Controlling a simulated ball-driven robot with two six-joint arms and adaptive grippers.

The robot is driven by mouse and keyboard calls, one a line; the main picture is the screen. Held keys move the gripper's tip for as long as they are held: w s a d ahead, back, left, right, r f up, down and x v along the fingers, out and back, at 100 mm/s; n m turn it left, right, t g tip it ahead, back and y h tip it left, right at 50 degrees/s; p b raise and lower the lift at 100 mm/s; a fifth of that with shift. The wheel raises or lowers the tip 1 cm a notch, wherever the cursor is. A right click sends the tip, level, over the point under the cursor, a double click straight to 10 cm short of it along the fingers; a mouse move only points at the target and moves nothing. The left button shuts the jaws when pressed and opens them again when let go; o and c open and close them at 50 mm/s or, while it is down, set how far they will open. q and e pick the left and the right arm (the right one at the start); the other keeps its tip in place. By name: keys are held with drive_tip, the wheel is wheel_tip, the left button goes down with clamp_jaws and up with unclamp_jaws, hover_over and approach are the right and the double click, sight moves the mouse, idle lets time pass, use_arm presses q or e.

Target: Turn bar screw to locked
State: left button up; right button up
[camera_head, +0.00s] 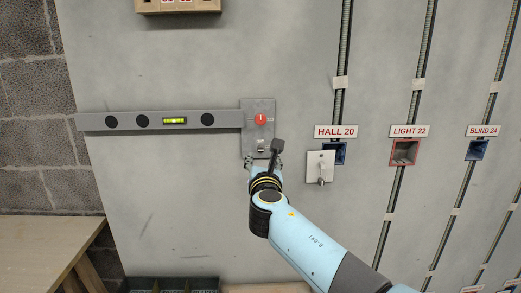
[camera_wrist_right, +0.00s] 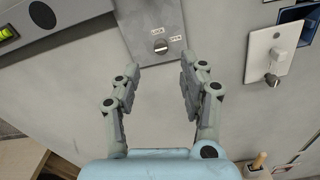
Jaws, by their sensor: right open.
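The bar screw (camera_wrist_right: 160,46) is a small round metal head low on a grey plate (camera_wrist_right: 140,22), with a LOCK label above it and an OPEN label to its upper right. Its slot is too small to read surely. In the head view the plate (camera_head: 246,135) is at the right end of a grey level bar (camera_head: 185,120), with a red knob (camera_head: 261,119) above the screw (camera_head: 261,146). My right gripper (camera_head: 264,162) is just below the screw; in the wrist view its open fingers (camera_wrist_right: 160,68) are empty, spread below and either side of it. My left gripper is out of view.
A white switch plate (camera_head: 320,166) hangs right of my right gripper, beside a blue box under HALL 20. A red-rimmed box (camera_head: 404,152) and conduits run further right. A wooden table (camera_head: 45,245) stands lower left.

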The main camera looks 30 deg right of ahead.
sight(261, 150)
drive_tip(key=x, duration=0.7)
drive_tip(key=shift+w+d, duration=0.2)
drive_tip(key=shift+w, duration=0.1)
clamp_jaws()
